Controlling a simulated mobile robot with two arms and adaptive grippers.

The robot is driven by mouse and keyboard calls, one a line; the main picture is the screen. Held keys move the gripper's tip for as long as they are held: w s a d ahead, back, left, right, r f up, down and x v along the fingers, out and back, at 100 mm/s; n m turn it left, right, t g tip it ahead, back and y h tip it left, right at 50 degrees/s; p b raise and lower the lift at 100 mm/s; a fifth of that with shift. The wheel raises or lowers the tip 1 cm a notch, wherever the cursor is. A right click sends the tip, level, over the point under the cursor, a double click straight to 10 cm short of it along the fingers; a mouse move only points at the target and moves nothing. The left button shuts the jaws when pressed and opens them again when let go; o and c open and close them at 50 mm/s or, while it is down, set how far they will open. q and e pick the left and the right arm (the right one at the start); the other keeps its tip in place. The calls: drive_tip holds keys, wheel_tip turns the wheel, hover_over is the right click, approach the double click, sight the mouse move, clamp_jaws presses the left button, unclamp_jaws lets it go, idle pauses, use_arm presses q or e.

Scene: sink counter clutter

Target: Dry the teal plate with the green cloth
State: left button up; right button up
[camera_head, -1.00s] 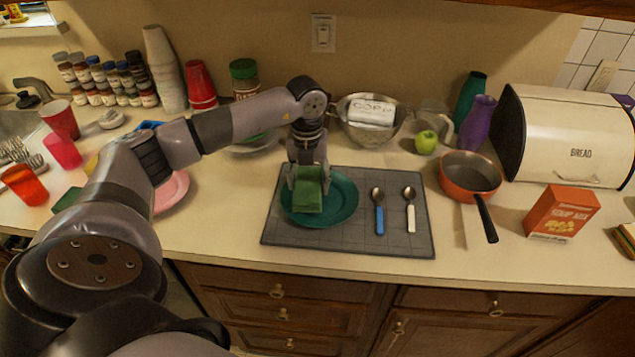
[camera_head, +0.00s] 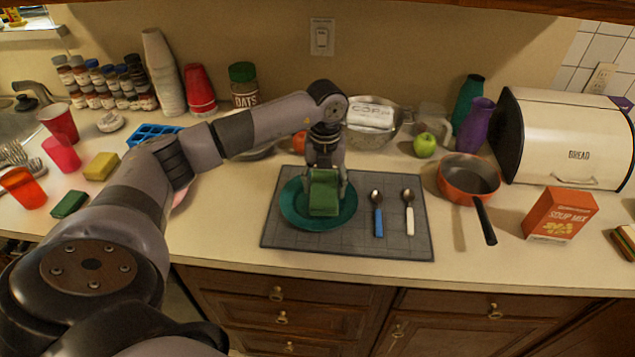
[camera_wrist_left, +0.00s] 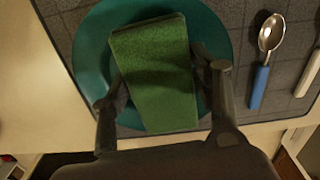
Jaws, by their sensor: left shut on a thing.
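The teal plate (camera_head: 293,211) lies on the grey mat at the middle of the counter. It also shows in the left wrist view (camera_wrist_left: 92,55). The green cloth (camera_head: 323,194) is a folded block over the right part of the plate; in the left wrist view the cloth (camera_wrist_left: 156,75) covers the plate's middle. My left gripper (camera_head: 325,188) is over the plate, shut on the green cloth, with one finger on each side of it. I cannot tell how firmly the cloth touches the plate. My right gripper is in neither view.
A blue-handled spoon (camera_head: 378,213) and a white-handled spoon (camera_head: 409,212) lie on the mat (camera_head: 400,245) just right of the plate. An orange pan (camera_head: 470,178) stands further right. A colander (camera_head: 372,130) and green apple (camera_head: 425,146) are behind.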

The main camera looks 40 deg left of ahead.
use_arm(q)
drive_tip(key=shift+w+d, duration=0.65)
drive_tip(key=shift+d, duration=0.35)
drive_tip(key=shift+s+a, duration=1.2)
drive_tip(key=shift+a, duration=0.05)
drive_tip(key=shift+s+a, duration=1.3)
drive_tip(key=shift+s, duration=0.05)
drive_tip(key=shift+w+d, duration=1.25)
drive_tip(key=shift+d, duration=0.1)
drive_tip(key=shift+w+d, duration=1.2)
drive_tip(key=shift+d, duration=0.1)
drive_tip(key=shift+r+p, duration=1.85)
drive_tip(key=shift+r, duration=1.1)
